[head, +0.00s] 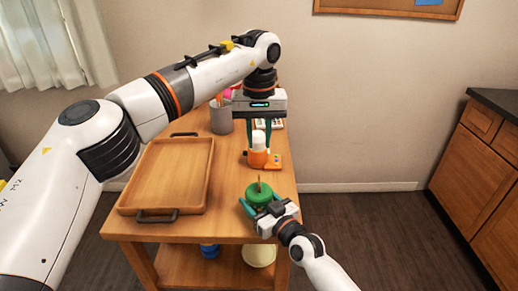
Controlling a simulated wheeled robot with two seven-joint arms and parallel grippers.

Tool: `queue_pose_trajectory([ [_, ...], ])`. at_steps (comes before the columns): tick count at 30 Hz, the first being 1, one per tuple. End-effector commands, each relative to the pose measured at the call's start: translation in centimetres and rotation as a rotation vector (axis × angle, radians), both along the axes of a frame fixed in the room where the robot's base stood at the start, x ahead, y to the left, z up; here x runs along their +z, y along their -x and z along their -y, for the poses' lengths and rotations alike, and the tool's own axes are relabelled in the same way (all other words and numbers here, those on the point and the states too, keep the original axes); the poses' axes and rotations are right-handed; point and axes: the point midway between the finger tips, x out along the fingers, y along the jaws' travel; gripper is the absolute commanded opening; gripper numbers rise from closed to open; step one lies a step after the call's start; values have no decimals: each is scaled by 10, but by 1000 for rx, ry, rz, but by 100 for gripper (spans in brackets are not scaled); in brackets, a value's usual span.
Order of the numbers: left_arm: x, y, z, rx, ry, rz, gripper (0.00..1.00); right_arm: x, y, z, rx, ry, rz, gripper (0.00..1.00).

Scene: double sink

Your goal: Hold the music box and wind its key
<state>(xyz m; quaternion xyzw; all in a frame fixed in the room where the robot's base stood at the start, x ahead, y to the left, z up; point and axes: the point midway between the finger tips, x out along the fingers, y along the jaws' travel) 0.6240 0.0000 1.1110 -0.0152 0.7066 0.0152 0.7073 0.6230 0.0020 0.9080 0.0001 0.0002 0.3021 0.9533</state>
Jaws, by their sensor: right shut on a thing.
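The music box appears to be the round green thing (260,197) near the table's front right corner, with a thin brown upright piece (259,184) on top that looks like its key. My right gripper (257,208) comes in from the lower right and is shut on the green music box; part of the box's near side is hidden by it. My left gripper (259,142) points down farther back, with its two fingers apart. It is behind the music box and away from the key, in line with a white and orange bottle-like thing (258,157); I cannot tell whether they touch.
A wooden tray (143,180) with dark handles fills the table's left side. A grey cup (221,119) holding coloured items stands at the back. A small orange item (273,161) lies beside the bottle-like thing. A blue item (209,250) and a cream bowl (259,254) are on the lower shelf.

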Motion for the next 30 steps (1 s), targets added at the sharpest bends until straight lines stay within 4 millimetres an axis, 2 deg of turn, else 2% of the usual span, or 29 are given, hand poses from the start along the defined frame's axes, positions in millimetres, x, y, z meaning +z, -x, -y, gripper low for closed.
queue_pose_trajectory([
  [8, 3, 0, 0, 0, 0, 0, 27, 1, 0, 0, 0, -1, 2, 40],
  [9, 3, 0, 0, 0, 0, 0, 27, 1, 0, 0, 0, -1, 2, 67],
  [13, 3, 0, 0, 0, 0, 0, 27, 1, 0, 0, 0, -1, 1, 88],
  [14, 3, 0, 0, 0, 0, 0, 27, 1, 0, 0, 0, -1, 1, 91],
  [23, 2, 0, 0, 0, 0, 0, 27, 0, 1, 1, 0, 0, 0, 91],
  [26, 2, 0, 0, 0, 0, 0, 27, -1, 9, 6, 0, 1, -2, 91],
  [30, 2, 0, 0, 0, 0, 0, 27, -1, 30, 21, -1, 1, -2, 91],
])
